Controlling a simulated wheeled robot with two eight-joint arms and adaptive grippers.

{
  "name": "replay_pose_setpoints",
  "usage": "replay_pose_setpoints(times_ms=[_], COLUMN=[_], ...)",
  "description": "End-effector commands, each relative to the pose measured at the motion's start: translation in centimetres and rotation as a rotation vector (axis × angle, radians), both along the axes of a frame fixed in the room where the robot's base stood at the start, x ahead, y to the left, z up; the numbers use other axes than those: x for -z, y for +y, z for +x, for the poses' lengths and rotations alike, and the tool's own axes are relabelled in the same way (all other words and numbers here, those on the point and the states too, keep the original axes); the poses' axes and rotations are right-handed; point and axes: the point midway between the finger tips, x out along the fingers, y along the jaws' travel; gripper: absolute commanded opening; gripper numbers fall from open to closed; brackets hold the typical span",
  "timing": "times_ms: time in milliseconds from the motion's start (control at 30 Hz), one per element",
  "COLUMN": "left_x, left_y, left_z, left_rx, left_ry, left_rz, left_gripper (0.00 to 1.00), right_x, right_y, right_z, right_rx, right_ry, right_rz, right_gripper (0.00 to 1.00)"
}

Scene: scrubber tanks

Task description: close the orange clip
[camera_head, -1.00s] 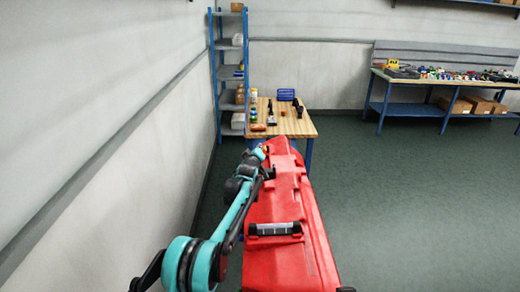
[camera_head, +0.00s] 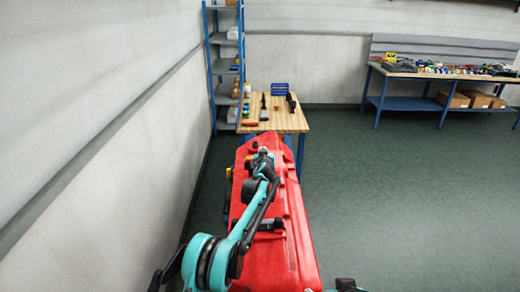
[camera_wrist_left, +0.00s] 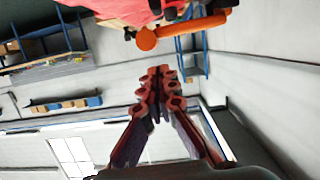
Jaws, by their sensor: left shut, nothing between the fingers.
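The red scrubber tank (camera_head: 282,210) stretches away in front of me in the head view. It also shows upside down at the top of the left wrist view (camera_wrist_left: 115,8). The orange clip (camera_wrist_left: 190,27) is a bar with a rounded end at the tank's edge in the wrist view. A small orange-yellow piece (camera_head: 229,173) at the tank's left edge in the head view may be the same clip. My left gripper (camera_wrist_left: 158,73) is shut and empty, its tips below the clip in the picture and apart from it. In the head view my left gripper (camera_head: 262,153) is over the tank's far part.
A wooden table (camera_head: 285,118) with bottles and a blue bin (camera_head: 280,89) stands beyond the tank. A blue-framed shelf (camera_head: 226,65) is behind it at the left, near the white wall. A cluttered workbench (camera_head: 440,75) stands at the right. The green floor to the right is clear.

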Motion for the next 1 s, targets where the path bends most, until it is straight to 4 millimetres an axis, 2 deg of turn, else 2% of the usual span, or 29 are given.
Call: replay_pose_setpoints(times_ms=[400,1000], left_x=[1.7,1.9], left_y=[-1.1,-1.2], left_z=[0.0,0.0], left_rx=[0.001,0.0], left_ry=[0.0,0.0], left_rz=[0.192,0.219], left_gripper=[0.0,0.0], right_x=[0.3,0.3], right_y=[0.0,0.0], right_z=[0.0,0.0], right_rx=[0.0,0.0], right_ry=[0.0,0.0], right_rz=[0.0,0.0], right_gripper=[0.76,0.76])
